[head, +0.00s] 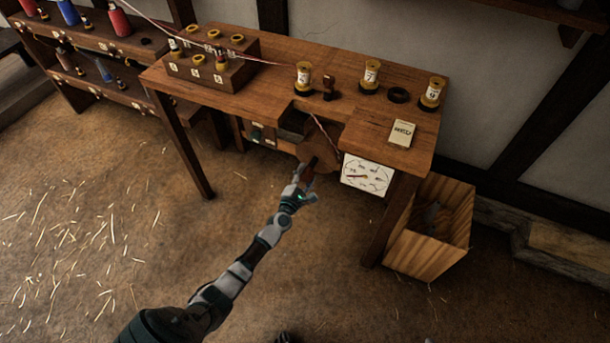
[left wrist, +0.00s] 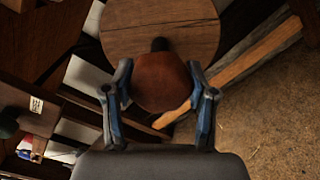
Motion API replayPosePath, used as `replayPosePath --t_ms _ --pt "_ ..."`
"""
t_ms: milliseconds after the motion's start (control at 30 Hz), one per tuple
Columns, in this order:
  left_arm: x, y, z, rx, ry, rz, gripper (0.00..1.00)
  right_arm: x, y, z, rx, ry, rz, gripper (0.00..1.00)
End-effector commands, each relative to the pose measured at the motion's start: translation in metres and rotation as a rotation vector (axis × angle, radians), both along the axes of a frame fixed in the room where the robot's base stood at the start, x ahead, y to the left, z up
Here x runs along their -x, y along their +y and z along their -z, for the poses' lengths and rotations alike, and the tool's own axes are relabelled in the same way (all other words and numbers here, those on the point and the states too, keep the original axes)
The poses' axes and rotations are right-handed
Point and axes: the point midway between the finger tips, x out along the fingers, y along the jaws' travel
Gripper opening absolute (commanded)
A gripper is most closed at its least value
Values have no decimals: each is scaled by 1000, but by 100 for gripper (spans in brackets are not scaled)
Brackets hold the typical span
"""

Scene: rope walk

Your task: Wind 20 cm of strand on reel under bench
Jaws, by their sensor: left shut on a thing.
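The reel (head: 319,147) shows under the bench (head: 240,95) as a round wooden disc, partly hidden by the bench top. Its wooden face also fills the top of the left wrist view (left wrist: 160,22). My left gripper (head: 308,180) is shut on a reddish-brown handle (left wrist: 160,82) in front of that face, with one finger on each side. A pale reddish strand (head: 240,58) runs across the bench top from the upper left towards a spool. A strand also shows near the reel.
A white dial card (head: 367,175) hangs right of the reel under the bench. A wooden crate (head: 430,228) stands at the right bench leg. Spools (head: 370,76) and a notebook (head: 402,133) sit on top.

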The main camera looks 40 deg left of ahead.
Motion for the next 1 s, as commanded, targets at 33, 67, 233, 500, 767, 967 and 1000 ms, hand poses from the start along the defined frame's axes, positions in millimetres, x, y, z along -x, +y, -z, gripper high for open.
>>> replayPosePath --t_ms 33,67,233,500,767,967,1000 --pt "0 -2 2 -42 16 3 22 -1 0 1 6 16 0 40" --pt "0 -2 2 -70 22 3 22 -3 0 2 10 27 -1 40" --pt "0 -2 2 -226 59 3 22 -8 1 9 31 92 -1 40" --pt "0 -2 3 -477 121 4 22 -16 3 23 68 203 -3 40" --pt "0 -2 4 -716 179 7 22 -22 3 38 105 319 -4 40" --pt "1 -2 4 -900 224 6 22 -24 2 51 134 414 -4 40" --pt "1 -3 4 -938 233 6 22 -25 1 54 140 434 -4 40"
